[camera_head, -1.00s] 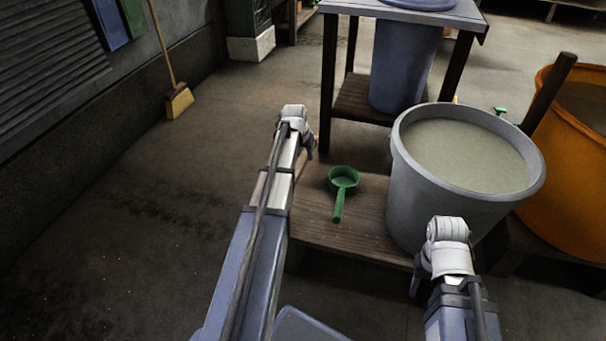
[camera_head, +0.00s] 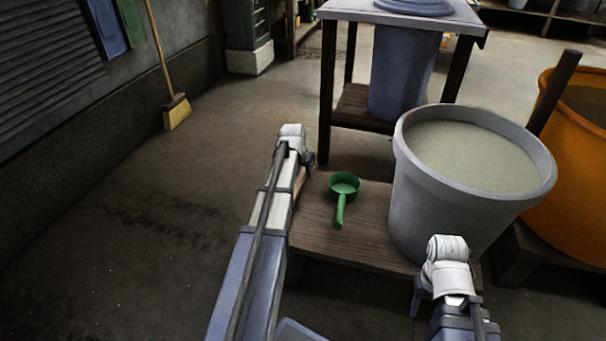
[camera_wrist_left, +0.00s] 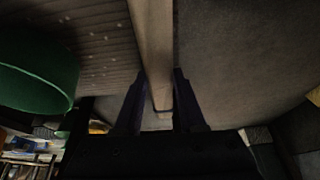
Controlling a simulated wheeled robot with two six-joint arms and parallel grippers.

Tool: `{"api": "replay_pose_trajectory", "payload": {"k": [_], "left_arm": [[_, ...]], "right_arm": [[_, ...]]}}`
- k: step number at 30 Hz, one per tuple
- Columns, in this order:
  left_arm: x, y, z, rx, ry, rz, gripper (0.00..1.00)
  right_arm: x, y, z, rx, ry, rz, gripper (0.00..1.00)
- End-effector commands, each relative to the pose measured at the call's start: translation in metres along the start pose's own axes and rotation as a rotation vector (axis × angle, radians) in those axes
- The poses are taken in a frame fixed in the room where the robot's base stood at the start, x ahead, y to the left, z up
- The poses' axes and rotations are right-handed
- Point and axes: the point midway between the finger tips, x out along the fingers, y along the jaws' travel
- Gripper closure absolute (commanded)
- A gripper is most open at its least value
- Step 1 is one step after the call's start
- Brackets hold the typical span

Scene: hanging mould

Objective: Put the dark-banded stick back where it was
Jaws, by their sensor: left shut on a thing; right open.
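A pale wooden stick (camera_wrist_left: 155,50) runs between the fingers of my left gripper (camera_wrist_left: 160,105) in the left wrist view. A thin dark band shows near its end, just by the fingertips. My left gripper is shut on this stick. In the head view the left gripper (camera_head: 308,160) is mostly hidden behind its own wrist, at the left edge of the low wooden platform. Only a short tan piece of the stick shows beside the arm there. My right gripper (camera_head: 418,299) is open and empty, in front of the grey tub.
A green ladle (camera_head: 343,187) lies on the low platform (camera_head: 330,240). A grey tub (camera_head: 430,200) of murky liquid stands to its right, with an orange tub (camera_head: 575,200) beyond. A table (camera_head: 350,15) with a blue bucket below is behind. A broom (camera_head: 177,112) leans at the left wall.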

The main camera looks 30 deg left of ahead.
Motion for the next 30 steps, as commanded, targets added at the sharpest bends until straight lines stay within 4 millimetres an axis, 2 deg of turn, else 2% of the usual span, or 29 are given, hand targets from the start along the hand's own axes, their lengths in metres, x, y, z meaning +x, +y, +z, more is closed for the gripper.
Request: {"api": "replay_pose_trajectory", "payload": {"k": [2,3,11,22,30], "left_arm": [[0.003,0.0,0.001,0.0,0.0,0.0,1.0],[0.003,0.0,0.001,0.0,0.0,0.0,0.59],[0.002,0.0,0.001,0.0,0.0,0.0,0.31],[0.005,0.0,0.002,0.0,0.0,0.0,0.31],[-0.024,0.0,0.0,0.0,0.0,0.0,0.31]], "right_arm": [[0.003,0.0,0.0,0.0,0.0,0.0,0.5],[0.003,0.0,0.0,0.0,0.0,0.0,0.5],[0.002,0.0,0.0,0.0,0.0,0.0,0.5],[0.006,-0.001,0.0,0.0,0.0,0.0,0.5],[-0.021,0.002,0.001,0.0,0.0,0.0,0.5]]}}
